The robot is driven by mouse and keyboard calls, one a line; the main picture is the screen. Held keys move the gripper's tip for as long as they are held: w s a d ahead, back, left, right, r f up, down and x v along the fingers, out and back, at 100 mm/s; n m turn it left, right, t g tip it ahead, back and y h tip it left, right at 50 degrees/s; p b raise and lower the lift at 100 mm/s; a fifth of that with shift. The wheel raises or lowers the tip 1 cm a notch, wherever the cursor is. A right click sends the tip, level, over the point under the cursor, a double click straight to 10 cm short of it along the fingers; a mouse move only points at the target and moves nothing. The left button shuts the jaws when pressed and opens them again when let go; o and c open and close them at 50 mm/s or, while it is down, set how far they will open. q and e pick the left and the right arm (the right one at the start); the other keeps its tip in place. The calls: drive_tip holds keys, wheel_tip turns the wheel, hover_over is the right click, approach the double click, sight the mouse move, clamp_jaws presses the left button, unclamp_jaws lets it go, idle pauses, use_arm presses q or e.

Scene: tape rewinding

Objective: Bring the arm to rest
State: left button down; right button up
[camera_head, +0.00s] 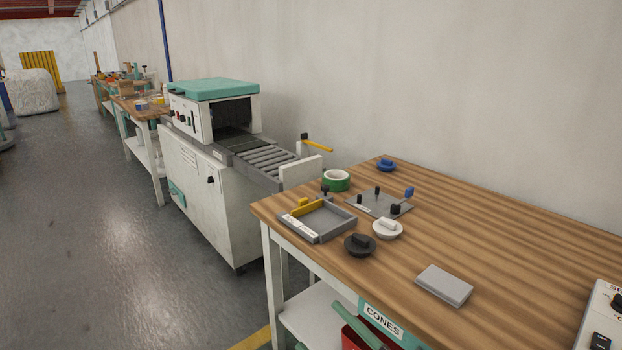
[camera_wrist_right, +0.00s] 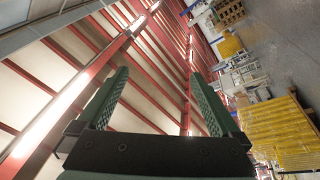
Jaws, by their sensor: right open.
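My right gripper shows in the right wrist view (camera_wrist_right: 158,75). Its two green fingers stand wide apart with nothing between them. Beyond them are the ceiling and red beams, so the gripper points away from the table. In the head view, green bars (camera_head: 328,326) at the bottom edge, in front of the table's lower shelf, may be its fingers, but I cannot tell for sure. My left gripper is in neither view.
A conveyor machine (camera_head: 215,190) stands behind.

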drive_tip(key=s+d+f+m+h, duration=0.2)
drive_tip(key=d+f+m+h, duration=0.3)
drive_tip(key=f+m+h, duration=0.4)
drive_tip(key=s+d+f+m+g+h, duration=0.1)
drive_tip(key=s+d+f+m+g, duration=0.2)
drive_tip(key=s+f, duration=0.45)
drive_tip(key=s+d+f+m+g+h, duration=0.1)
drive_tip(key=s+d+f+m+g, duration=0.3)
drive_tip(key=s+f, duration=0.4)
use_arm(q)
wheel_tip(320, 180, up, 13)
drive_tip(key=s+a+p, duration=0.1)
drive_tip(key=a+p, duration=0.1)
drive_tip(key=p, duration=1.5)
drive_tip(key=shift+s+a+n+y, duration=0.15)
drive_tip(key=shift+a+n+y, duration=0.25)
use_arm(e)
wheel_tip(320, 180, up, 12)
drive_tip(key=d+h, duration=0.1)
drive_tip(key=d, duration=0.1)
drive_tip(key=shift+w+t, duration=0.3)
drive_tip(key=shift+t, duration=0.1)
